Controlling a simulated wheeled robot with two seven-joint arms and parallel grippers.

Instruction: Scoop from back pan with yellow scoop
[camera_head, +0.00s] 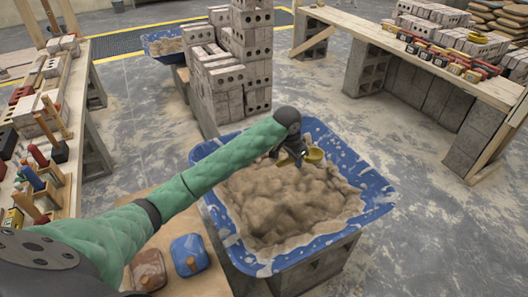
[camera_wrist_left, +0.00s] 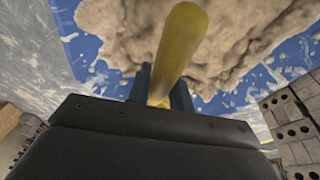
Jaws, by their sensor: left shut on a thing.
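My left gripper (camera_head: 290,158) is over the far part of a large blue tub (camera_head: 375,190) heaped with sandy mortar (camera_head: 285,205). It is shut on a yellow scoop (camera_head: 314,155), whose bowl shows just right of the fingers, at the mortar's far edge. I cannot tell if the scoop touches the mortar. In the left wrist view the scoop's yellow handle (camera_wrist_left: 178,50) sticks up between the dark fingers (camera_wrist_left: 160,88), with mortar (camera_wrist_left: 120,25) and the tub's blue wall (camera_wrist_left: 85,50) beyond. A second blue pan (camera_head: 164,43) with mortar stands farther back. My right gripper is not in view.
A stack of grey bricks (camera_head: 240,60) stands behind the near tub. A tool-laden bench (camera_head: 75,80) is at left, and a wooden bench (camera_head: 400,45) with bricks and levels at right. Brown and blue objects (camera_head: 188,254) lie on a board near me. The right floor is open.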

